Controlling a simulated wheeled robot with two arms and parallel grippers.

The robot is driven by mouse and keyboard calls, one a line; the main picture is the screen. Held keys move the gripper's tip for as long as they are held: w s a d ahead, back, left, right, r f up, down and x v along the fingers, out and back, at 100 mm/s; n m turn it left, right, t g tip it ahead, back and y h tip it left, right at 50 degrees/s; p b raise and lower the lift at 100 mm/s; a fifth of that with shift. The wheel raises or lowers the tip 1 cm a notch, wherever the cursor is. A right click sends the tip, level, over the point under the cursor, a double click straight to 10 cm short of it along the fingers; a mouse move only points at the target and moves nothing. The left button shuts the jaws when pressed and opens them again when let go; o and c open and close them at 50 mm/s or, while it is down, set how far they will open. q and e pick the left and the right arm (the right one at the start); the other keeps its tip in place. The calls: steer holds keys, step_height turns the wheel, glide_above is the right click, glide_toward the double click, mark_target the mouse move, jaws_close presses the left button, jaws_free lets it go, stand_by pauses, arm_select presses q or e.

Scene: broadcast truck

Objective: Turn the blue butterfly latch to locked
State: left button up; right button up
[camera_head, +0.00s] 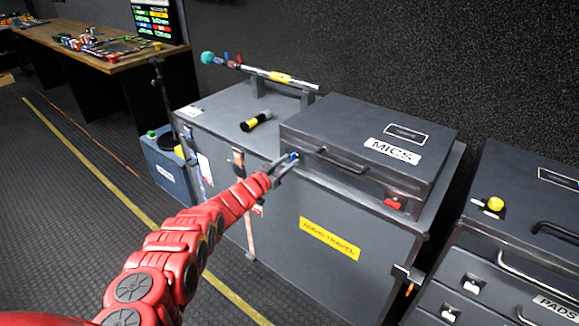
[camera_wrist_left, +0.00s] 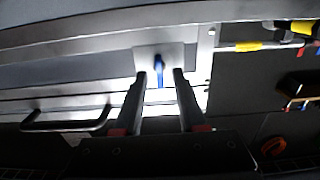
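The blue butterfly latch (camera_head: 294,156) is at the left end of the front of the dark grey MICS case (camera_head: 440,128). In the left wrist view the blue latch (camera_wrist_left: 159,68) sits on a pale metal plate, and its wing points along the fingers. My left gripper (camera_head: 284,166) is at the latch, partly covering it in the head view. In the wrist view its two fingers (camera_wrist_left: 160,76) stand apart, one on each side of the blue wing, with a gap on both sides. My right gripper is not in view.
A red latch (camera_head: 395,203) is at the case's right front, and a black handle (camera_head: 340,160) lies between the latches. The case rests on a large trunk (camera_head: 290,240). A yellow-black torch-like tool (camera_head: 256,121) lies left of it. A drawer unit (camera_head: 480,262) stands right.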

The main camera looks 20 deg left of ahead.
arm_select(q)
steer(key=shift+w+d, duration=0.15)
steer(key=shift+w, duration=0.3)
jaws_close()
